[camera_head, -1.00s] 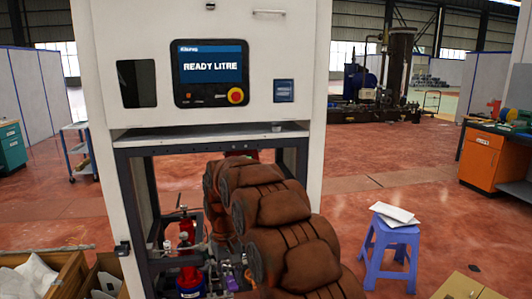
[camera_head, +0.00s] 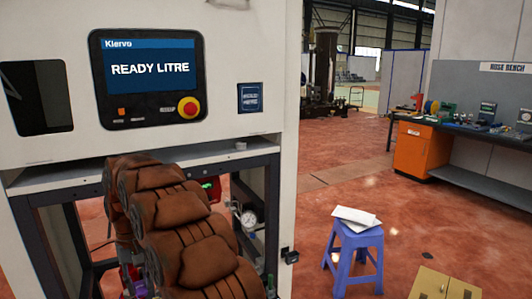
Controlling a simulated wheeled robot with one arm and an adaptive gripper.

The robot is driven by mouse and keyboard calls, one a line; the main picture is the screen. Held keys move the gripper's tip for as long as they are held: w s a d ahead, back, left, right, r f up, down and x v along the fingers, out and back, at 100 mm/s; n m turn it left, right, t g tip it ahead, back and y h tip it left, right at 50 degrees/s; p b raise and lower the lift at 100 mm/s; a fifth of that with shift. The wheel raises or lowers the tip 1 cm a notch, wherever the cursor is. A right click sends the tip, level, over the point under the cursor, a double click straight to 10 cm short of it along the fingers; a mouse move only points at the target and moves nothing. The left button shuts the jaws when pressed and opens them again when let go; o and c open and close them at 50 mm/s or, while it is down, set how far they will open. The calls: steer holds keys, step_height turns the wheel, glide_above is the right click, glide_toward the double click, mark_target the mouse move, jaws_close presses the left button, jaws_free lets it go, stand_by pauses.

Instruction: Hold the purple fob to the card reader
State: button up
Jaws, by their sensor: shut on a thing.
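The card reader is probably the small dark blue square plate (camera_head: 250,97) with two lines of small lettering, on the white dispenser front right of the screen. Nothing touches or covers it. My arm, in a brown padded cover, rises from the bottom edge in front of the open frame, below and left of the plate. A purple patch (camera_head: 138,281) shows low beside the arm's left side, partly hidden. I cannot tell whether it is the fob.
The dispenser screen (camera_head: 150,70) reads "READY LITRE", with a red and yellow stop button (camera_head: 188,107) below it. A narrow ledge (camera_head: 225,152) juts out under the panel. A blue stool (camera_head: 355,255) with papers stands at right. An orange-fronted bench (camera_head: 415,150) stands farther back.

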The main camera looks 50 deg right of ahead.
steer(key=d+r+m+t+y+p, duration=0.25)
steer(key=d+r+m+t, duration=0.7)
steer(key=d+r, duration=1.3)
steer(key=s+d+r+m+t+h, duration=0.1)
steer(key=s+d+r+m+h, duration=0.15)
steer(key=s+d+r, duration=0.35)
steer(key=s+d+r+m+t+h+p, duration=0.15)
steer(key=d+r+m, duration=0.25)
steer(key=r, duration=0.4)
steer(key=s+d+r+m+t+h, duration=0.1)
steer(key=s+d+r+m, duration=0.2)
steer(key=s+d+r, duration=0.3)
steer(key=shift+w+d+r+p, duration=0.1)
steer(key=shift+w+d+p, duration=0.35)
steer(key=shift+w, duration=1.25)
steer(key=shift+w+d+r+p, duration=0.15)
steer(key=shift+w+d+p, duration=0.35)
steer(key=shift+w, duration=1.2)
steer(key=shift+w+d+r+p, duration=0.1)
steer(key=shift+w+d+p, duration=0.35)
steer(key=shift+w, duration=1.25)
steer(key=shift+a, duration=0.1)
steer(key=s+a+b, duration=0.3)
steer(key=s, duration=0.6)
steer(key=shift+s+a, duration=0.15)
steer(key=shift+s, duration=0.05)
